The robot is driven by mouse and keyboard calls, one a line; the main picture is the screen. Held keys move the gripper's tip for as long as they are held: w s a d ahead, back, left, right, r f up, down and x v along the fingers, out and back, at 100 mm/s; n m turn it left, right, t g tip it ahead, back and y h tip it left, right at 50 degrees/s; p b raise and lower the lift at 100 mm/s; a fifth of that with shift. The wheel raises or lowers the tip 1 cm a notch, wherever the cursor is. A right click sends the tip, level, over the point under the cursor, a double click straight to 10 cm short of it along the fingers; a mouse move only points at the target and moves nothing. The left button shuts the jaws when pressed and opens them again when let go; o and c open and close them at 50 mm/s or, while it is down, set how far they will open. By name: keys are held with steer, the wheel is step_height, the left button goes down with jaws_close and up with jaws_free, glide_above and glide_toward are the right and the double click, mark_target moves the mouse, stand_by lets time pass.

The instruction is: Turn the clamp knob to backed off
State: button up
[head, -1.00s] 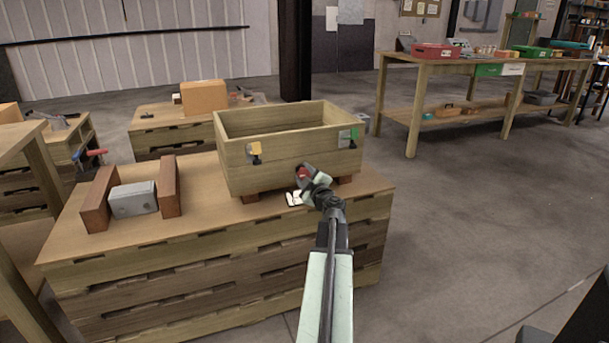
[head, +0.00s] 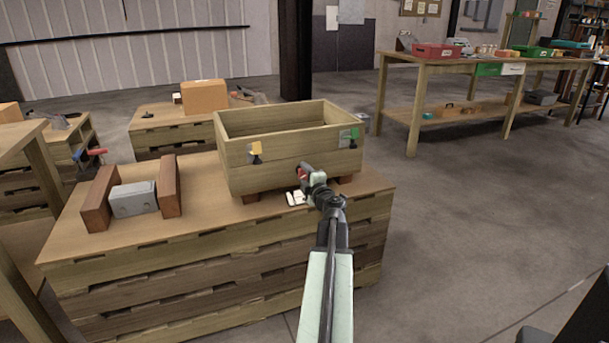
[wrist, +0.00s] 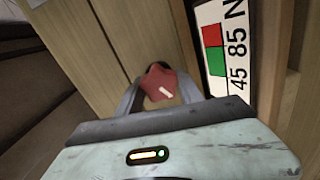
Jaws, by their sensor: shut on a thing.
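The clamp knob (wrist: 160,84) is a red, lobed knob with a white mark, on the front of a wooden crate (head: 270,165). In the wrist view it sits between the two fingers of my gripper (wrist: 162,95), which is shut on it. In the head view my gripper (head: 306,174) reaches the lower front of the crate, and only a bit of the red knob (head: 301,172) shows. A label (wrist: 222,55) with red and green squares and the marks 45, 85 and N lies beside the knob in the wrist view.
The crate stands on a wooden stacked bench (head: 130,235). A grey block (head: 133,199) between two brown blocks lies to the left. A white card (head: 296,198) lies under the gripper. Yellow and green tags hang on the crate front. Open floor lies to the right.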

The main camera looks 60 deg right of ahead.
steer(key=shift+s+d, duration=0.1)
steer(key=shift+d, duration=0.05)
steer(key=o, duration=1.4)
steer(key=v, duration=0.7)
steer(key=shift+s+a, duration=0.25)
steer(key=shift+a, duration=0.1)
